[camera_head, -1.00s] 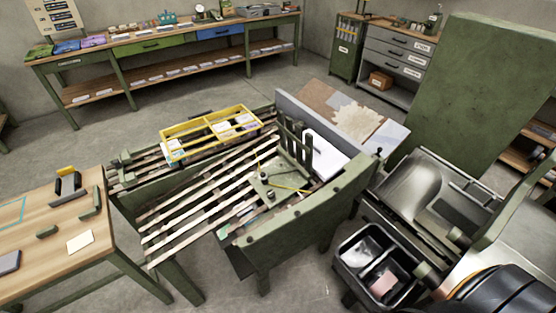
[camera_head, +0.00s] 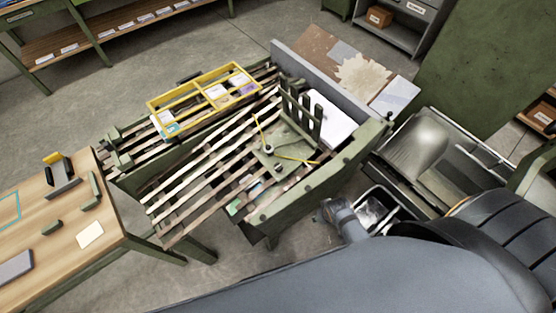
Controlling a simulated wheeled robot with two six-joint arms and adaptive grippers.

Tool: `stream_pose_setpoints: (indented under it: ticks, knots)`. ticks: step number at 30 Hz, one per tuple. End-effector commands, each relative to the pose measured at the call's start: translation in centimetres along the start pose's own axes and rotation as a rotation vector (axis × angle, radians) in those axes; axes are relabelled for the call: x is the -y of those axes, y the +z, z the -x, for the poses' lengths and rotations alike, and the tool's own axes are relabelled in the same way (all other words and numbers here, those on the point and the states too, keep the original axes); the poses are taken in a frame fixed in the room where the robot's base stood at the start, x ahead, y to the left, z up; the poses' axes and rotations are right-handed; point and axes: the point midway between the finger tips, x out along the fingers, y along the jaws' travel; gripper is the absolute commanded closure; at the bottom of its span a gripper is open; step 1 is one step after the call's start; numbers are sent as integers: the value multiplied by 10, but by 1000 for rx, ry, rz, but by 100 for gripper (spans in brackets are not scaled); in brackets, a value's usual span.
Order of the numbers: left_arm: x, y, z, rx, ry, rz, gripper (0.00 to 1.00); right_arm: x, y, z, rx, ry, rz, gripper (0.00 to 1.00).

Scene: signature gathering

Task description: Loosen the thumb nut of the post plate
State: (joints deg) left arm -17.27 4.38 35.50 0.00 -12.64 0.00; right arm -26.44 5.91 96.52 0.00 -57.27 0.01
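The post plate (camera_head: 278,158) is a green plate with upright slats at its back right edge. It sits on the slatted frame of the green bench. A small round knob (camera_head: 268,149) shows on the plate, with yellow strips beside it. A second dark knob-like piece (camera_head: 279,167) is close by. I cannot tell from this distance which one is the thumb nut. A large grey link of my arm fills the lower right, and a smaller grey arm part shows near the bench's front right corner.
A yellow divided tray (camera_head: 179,96) lies on the back of the slats. A wooden table (camera_head: 50,236) stands at left with small tools and a card. Open floor lies behind the bench.

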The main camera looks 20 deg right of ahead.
Motion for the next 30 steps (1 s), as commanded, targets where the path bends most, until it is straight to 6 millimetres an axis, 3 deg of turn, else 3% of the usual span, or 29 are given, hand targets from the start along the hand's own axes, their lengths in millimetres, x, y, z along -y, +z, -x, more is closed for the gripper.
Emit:
stream_pose_setpoints:
  ticks: [1, 8, 10, 23, 30]
  knots:
    - [1, -4, 6, -5, 0, 0, 60, -1, -11, 21, -12, 1, 2, 46]
    - [3, -8, 19, -9, -2, 0, 60, -2, -48, 100, -41, 1, -6, 46]
    - [4, -8, 26, -9, -2, -1, 60, -1, -67, 126, -40, 0, -79, 46]
    - [6, -4, 32, -2, -4, -2, 60, 24, -145, 118, 83, -6, -649, 46]
    - [6, -4, 39, -1, -4, -2, 60, 63, -221, 141, 197, 19, -1074, 46]
